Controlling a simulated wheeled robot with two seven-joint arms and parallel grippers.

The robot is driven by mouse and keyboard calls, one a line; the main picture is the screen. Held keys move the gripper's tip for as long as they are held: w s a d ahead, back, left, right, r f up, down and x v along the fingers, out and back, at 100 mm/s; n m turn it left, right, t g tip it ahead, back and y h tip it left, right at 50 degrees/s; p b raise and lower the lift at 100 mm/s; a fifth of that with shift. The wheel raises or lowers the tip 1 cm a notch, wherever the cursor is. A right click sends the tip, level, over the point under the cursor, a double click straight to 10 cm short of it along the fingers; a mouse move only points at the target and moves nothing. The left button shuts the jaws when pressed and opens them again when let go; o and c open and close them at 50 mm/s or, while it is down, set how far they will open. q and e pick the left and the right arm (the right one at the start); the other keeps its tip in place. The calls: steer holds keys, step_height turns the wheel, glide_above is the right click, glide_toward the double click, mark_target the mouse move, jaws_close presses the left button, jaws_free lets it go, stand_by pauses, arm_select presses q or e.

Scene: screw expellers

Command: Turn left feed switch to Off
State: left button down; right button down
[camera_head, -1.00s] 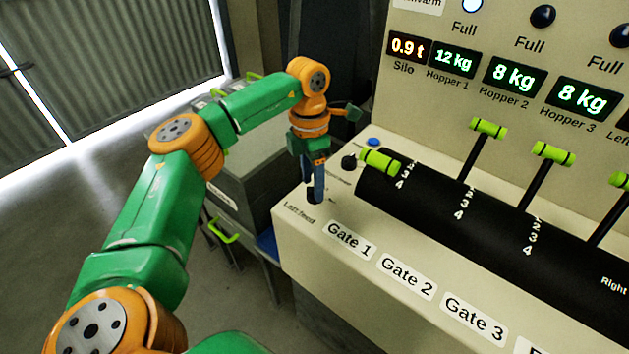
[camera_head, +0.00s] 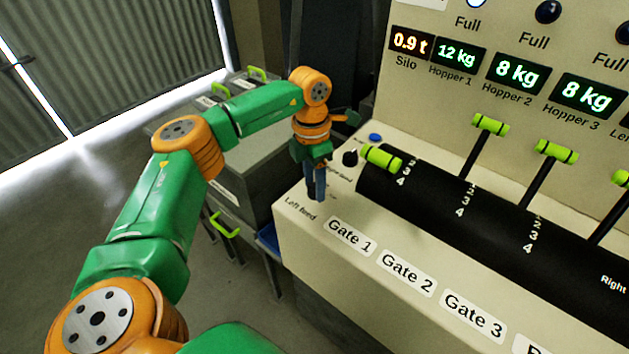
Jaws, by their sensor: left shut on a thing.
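The left feed switch (camera_head: 312,194) is a small dark knob on the left end of the cream control panel, beside the printed words "Left feed". My left gripper (camera_head: 316,192) points down at it from above, with its blue fingers shut on the knob. The fingers cover most of the knob, so its setting cannot be read. My right gripper is not in view.
A black knob (camera_head: 350,158) and a blue button (camera_head: 376,137) sit just behind the gripper. Green-handled gate levers, the nearest (camera_head: 382,158), rise from a black drum (camera_head: 440,195). Grey cabinets (camera_head: 215,170) stand left of the panel.

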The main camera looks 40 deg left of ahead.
mark_target(312, 185)
arm_select(q)
steer(key=n+p, duration=0.1)
steer(key=n, duration=0.5)
steer(key=shift+r, duration=0.15)
steer(key=n+p, duration=0.1)
steer(key=n, duration=0.3)
steer(key=shift+d+n+t, duration=0.1)
steer(key=shift+n+t, duration=0.3)
steer(key=shift+n, duration=0.3)
steer(key=c, duration=0.6)
jaws_free()
steer(key=shift+s, duration=0.1)
steer(key=shift+r, duration=0.35)
steer(key=r, duration=0.6)
steer(key=shift+s+a+r+b, duration=0.15)
steer(key=shift+a+b, duration=0.05)
steer(key=shift+b, duration=0.15)
